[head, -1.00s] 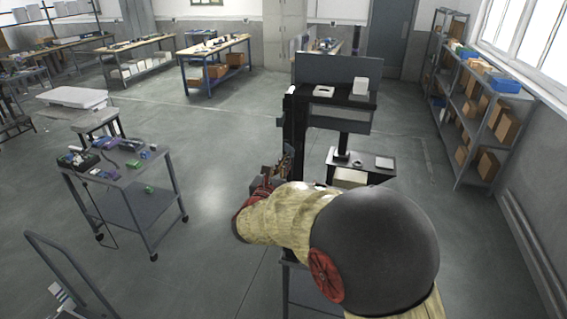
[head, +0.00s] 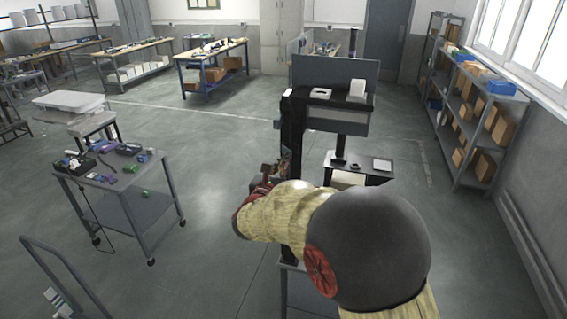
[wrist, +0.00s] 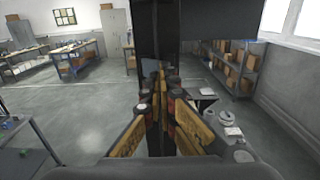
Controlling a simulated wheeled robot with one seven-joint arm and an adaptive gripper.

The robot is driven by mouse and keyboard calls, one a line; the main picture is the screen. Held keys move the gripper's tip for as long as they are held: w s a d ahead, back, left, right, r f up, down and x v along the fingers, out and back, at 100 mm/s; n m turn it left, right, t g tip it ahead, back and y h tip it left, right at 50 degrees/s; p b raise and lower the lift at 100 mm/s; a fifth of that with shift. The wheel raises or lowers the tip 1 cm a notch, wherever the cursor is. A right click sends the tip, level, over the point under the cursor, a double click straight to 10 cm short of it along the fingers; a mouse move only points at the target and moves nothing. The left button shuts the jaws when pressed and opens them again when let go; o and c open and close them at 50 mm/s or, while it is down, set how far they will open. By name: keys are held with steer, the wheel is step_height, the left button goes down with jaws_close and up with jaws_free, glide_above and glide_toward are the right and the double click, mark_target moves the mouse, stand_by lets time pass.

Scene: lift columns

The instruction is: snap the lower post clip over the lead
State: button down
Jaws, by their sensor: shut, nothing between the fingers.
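My gripper (wrist: 161,85) is shut and empty, with its fingertips together in front of the dark lift column (wrist: 146,45) in the wrist view. In the head view the gripper (head: 268,174) is at the left side of the column (head: 291,130), partly hidden by my own arm. I cannot tell from these frames whether the fingertips touch the column. The lower post clip and the lead are too small or too hidden to make out. A small light part (head: 277,124) sticks out on the column's left side, higher than my gripper.
A cart (head: 110,175) with tools stands at left. A lower stand (head: 375,176) is behind the column, shelves (head: 478,110) at right. The floor between cart and column is clear.

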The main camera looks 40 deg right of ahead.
steer(key=v, duration=0.7)
stand_by(0.6)
stand_by(0.5)
